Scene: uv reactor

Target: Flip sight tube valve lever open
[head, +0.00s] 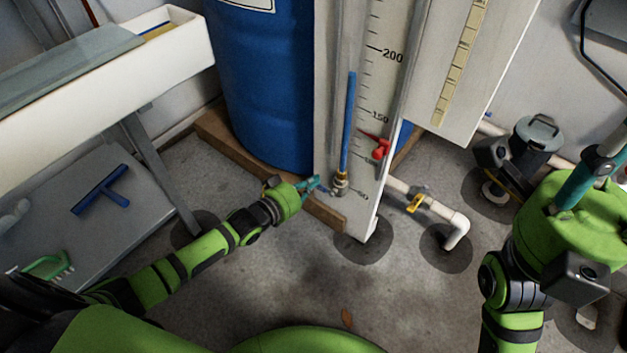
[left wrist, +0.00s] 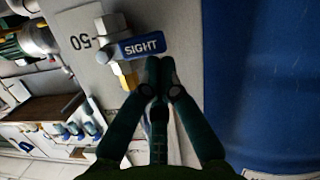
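The sight tube valve (head: 341,182) is a small brass fitting at the foot of the clear sight tube with blue liquid (head: 349,120), low on the pale scale board. In the left wrist view its blue lever marked SIGHT (left wrist: 143,46) lies across the brass body (left wrist: 125,74), beside the upside-down "50" mark. My left gripper (head: 316,184) is just left of the valve. In the left wrist view its fingertips (left wrist: 160,64) are together, right at the lever's lower edge; contact cannot be told. My right gripper (head: 582,180) is at the far right, away from the valve.
A blue drum (head: 262,85) stands behind on a wooden base (head: 322,212). A red pointer (head: 380,148) sits on the scale board (head: 377,190). White pipe with a yellow-handled valve (head: 416,203) runs at right. A grey bench with a blue squeegee (head: 103,190) is at left.

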